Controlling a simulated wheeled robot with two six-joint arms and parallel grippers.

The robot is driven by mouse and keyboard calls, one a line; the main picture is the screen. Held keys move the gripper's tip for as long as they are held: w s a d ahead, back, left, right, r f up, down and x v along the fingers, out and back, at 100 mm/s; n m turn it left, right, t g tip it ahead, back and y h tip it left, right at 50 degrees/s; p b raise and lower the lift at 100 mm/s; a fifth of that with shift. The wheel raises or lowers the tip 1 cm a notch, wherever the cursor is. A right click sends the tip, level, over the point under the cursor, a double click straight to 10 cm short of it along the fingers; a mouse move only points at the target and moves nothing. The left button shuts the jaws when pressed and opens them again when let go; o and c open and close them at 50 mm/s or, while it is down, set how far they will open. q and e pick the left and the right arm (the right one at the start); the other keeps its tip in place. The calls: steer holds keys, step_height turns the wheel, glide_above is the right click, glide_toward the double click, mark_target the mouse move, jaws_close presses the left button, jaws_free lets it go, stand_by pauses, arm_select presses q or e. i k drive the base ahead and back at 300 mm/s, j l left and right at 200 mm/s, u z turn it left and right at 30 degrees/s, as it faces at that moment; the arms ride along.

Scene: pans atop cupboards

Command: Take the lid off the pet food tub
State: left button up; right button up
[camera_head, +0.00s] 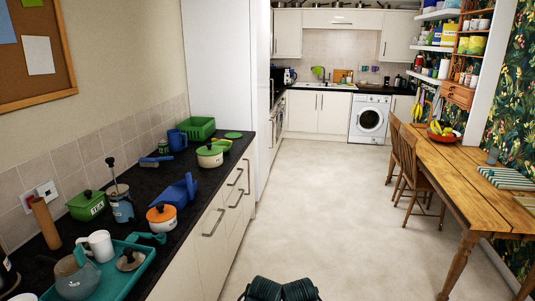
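A green tub (87,208) with a green lid (87,194) and pale lettering on its front stands on the dark counter at the left, near the wall. It looks most like the pet food tub, but its lettering is too small to read. The lid sits on top of it.
Near the tub are a blue-grey coffee press (121,204), an orange-lidded pot (161,219), a blue scoop (179,192) and a wooden rolling pin (46,223). A teal tray (137,272) holds a teapot and white mug. The floor (310,210) right of the counter is clear.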

mark_target(210, 149)
steer(key=i, duration=3.55)
steer(key=i+u, duration=0.3)
steer(key=k, duration=0.1)
